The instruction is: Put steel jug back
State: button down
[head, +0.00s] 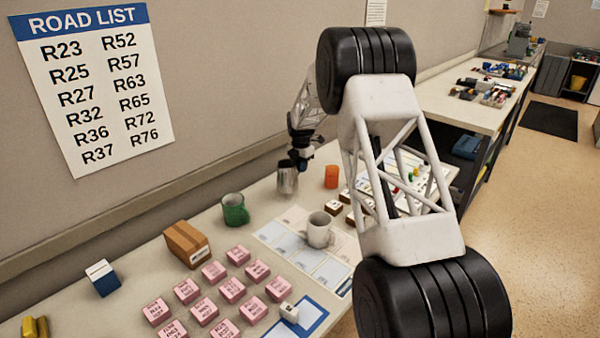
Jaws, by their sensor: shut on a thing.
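The steel jug (287,180) is a small shiny grey vessel near the middle of the head view, at the back of the desk by the wall. My gripper (297,160) is above it, pointing down, and is shut on the jug at its upper part. The jug looks upright. I cannot tell whether its base touches the desk or is a little above it. The fingertips are small and dark here, so the exact grip is hard to see.
A green mug (235,209), a pale mug (319,230) and an orange cup (331,176) stand nearby. A cardboard box (186,243), a blue-and-white box (102,278) and several pink blocks (214,271) fill the front. My arm hides part of the desk's right side.

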jog(key=shift+w+a, duration=0.1)
jog(key=shift+w, duration=0.7)
jog(key=shift+f, duration=0.1)
jog(key=shift+f, duration=1.7)
jog(key=c, duration=1.1)
grip_release()
jog(key=shift+f, duration=0.15)
jog(key=shift+r, duration=0.2)
notch_tip(320, 180, up, 12)
